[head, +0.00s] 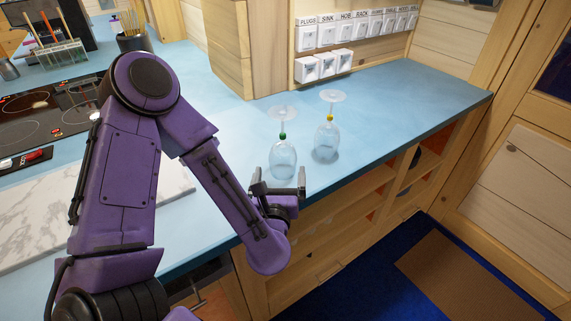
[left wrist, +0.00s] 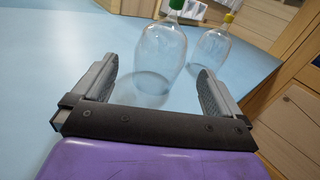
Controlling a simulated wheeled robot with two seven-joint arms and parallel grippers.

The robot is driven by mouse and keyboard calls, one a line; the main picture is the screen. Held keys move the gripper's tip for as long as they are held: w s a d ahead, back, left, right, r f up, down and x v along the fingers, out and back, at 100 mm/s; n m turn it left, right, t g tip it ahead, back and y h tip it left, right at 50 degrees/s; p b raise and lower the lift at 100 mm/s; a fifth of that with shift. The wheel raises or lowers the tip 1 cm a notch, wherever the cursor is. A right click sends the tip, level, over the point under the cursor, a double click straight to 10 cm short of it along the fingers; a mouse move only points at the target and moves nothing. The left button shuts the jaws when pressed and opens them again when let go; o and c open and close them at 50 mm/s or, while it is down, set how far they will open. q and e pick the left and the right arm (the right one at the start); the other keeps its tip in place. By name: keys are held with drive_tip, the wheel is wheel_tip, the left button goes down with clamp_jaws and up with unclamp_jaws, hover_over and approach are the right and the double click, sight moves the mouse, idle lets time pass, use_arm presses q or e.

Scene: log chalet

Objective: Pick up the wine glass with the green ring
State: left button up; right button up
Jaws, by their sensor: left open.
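The wine glass with the green ring (head: 283,160) stands upside down on the blue counter, its bowl down and its foot up. In the left wrist view this glass (left wrist: 160,58) is just ahead, roughly between the fingers, with its foot out of frame. A second upside-down glass with a yellow ring (head: 326,138) stands to its right; it also shows in the left wrist view (left wrist: 209,52). My left gripper (head: 278,182) is open and empty at the counter's front edge, on the near side of the green-ringed glass. My right gripper is not in view.
The blue counter (head: 420,90) is clear to the right of the glasses. White switches (head: 323,65) line the wall behind. A marble board (head: 40,230), a black hob (head: 40,115) and a utensil holder (head: 132,42) are at left. Open wooden shelves (head: 345,215) lie below the edge.

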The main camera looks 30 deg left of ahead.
sight(283, 157)
use_arm(q)
drive_tip(key=shift+w+a+f, duration=0.25)
drive_tip(key=shift+w+a, duration=0.3)
drive_tip(key=shift+w, duration=0.05)
drive_tip(key=shift+w+a+r, duration=0.1)
drive_tip(key=shift+w+a, duration=0.1)
drive_tip(key=shift+w, duration=0.1)
drive_tip(key=p+x, duration=0.2)
drive_tip(key=x, duration=0.3)
drive_tip(key=shift+d+r, duration=0.15)
drive_tip(key=shift+d, duration=0.05)
drive_tip(key=shift+w, duration=0.15)
drive_tip(key=c, duration=0.7)
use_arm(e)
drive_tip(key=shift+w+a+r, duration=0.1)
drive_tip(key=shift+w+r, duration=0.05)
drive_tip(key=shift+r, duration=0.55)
